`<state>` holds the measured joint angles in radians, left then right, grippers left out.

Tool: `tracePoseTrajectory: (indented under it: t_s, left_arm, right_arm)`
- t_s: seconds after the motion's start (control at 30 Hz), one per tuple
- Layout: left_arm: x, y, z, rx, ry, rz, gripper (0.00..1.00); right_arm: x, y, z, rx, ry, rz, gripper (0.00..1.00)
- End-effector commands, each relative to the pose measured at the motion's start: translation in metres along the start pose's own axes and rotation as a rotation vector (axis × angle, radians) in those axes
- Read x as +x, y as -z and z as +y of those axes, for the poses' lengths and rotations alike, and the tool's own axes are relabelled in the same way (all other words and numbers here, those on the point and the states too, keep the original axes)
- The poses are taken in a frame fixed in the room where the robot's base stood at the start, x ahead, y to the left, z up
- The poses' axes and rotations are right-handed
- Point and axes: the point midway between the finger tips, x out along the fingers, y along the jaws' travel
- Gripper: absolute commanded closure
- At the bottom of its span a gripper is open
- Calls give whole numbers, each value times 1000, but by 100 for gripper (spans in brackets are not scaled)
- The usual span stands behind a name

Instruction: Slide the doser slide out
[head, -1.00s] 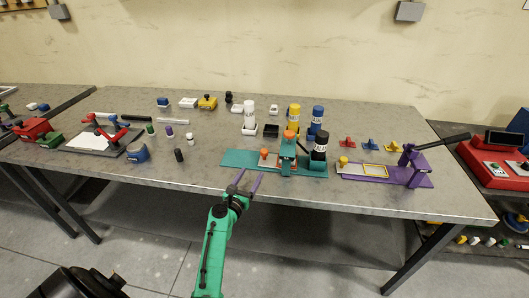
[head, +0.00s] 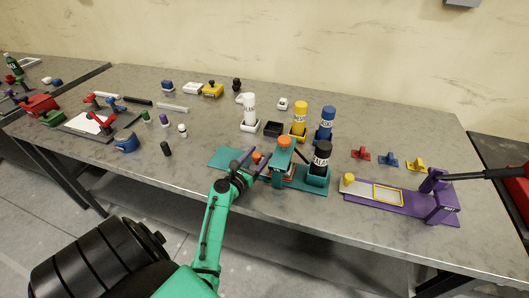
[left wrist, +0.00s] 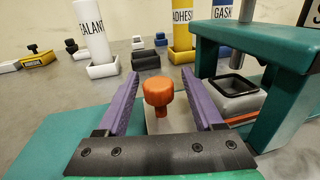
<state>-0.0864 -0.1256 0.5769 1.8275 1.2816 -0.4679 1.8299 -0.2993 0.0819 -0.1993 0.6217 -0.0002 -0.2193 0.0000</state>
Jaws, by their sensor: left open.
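The teal doser (head: 284,165) stands near the table's front edge, with an orange knob on top of its arch. The doser slide's orange knob (head: 257,157) shows at the left of the arch. My right gripper is out of view.
A black bottle (head: 320,158) stands at the doser's right end. White (head: 249,110), yellow (head: 300,117) and blue (head: 326,122) bottles stand behind. A purple press (head: 440,200) is at the right. The teal base left of the knob is bare.

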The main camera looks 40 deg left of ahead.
Motion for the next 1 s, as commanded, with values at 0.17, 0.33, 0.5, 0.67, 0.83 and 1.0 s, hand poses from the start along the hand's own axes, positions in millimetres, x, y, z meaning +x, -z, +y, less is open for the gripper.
tracePoseTrajectory:
  t_s: [0.17,0.33,0.5,0.67,0.83,1.0]
  left_arm:
    - [0,0,0,1,0,0,58]
    - [0,0,0,1,-1,0,100]
    - [0,0,0,1,0,0,100]
    - [0,0,0,1,0,0,100]
    - [0,0,0,1,0,0,100]
    - [0,0,0,1,0,0,100]
  right_arm:
    - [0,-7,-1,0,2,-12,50]
    - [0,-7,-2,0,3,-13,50]
    - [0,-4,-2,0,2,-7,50]
    - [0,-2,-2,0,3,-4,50]
    - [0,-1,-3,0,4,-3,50]
    - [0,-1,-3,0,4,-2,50]
